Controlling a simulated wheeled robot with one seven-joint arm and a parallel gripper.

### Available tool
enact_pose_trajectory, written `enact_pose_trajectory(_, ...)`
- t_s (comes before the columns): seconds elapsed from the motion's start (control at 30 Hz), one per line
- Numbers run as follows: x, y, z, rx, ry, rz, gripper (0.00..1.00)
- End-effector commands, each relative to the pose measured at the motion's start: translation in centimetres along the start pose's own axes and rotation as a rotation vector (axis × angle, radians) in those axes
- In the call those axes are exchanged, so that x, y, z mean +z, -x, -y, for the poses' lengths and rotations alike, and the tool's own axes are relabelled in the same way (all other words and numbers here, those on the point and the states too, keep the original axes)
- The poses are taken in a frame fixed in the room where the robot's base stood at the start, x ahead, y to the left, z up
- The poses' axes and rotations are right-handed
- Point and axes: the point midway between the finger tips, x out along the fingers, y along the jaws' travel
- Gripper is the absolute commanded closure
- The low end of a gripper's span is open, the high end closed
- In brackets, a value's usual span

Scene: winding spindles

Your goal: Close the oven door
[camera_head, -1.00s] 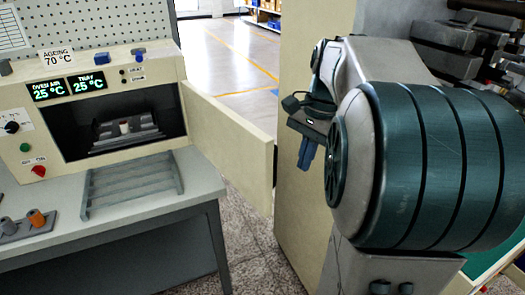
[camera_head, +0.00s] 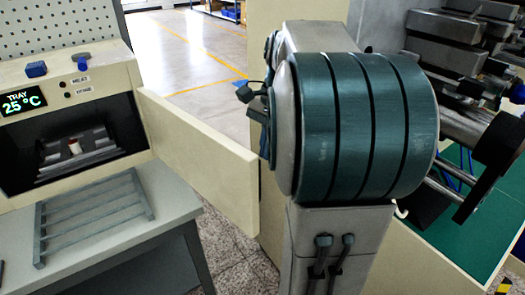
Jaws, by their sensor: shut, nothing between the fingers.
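The oven (camera_head: 60,75) is at the left in the head view. Its cream door (camera_head: 195,150) stands wide open, swung out from the right side of the opening toward the lower right. Inside the dark chamber is a grey tray (camera_head: 78,150) with a small light piece on it. My gripper (camera_head: 265,142) is just beyond the door's free edge, seen nearly edge-on and partly hidden by my own arm. It looks shut and empty. I cannot tell whether it touches the door.
A grey slatted rack (camera_head: 95,212) lies on the bench (camera_head: 175,192) in front of the oven. A tall cream panel (camera_head: 268,30) stands behind my arm. Machinery (camera_head: 465,60) and a green surface (camera_head: 490,215) are at the right. Open floor (camera_head: 190,50) lies behind the door.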

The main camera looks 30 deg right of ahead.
Motion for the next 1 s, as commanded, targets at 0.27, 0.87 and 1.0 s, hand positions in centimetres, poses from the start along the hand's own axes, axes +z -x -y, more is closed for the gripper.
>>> enact_pose_trajectory(0.27, 0.1, -5.1, -0.1, 0.003, 0.002, 0.002, 1.00)
enact_pose_trajectory(0.87, 0.0, -8.2, 0.0, 0.000, 0.001, 0.000, 1.00)
enact_pose_trajectory(1.0, 0.2, -8.2, -0.1, -0.001, -0.004, 0.000, 1.00)
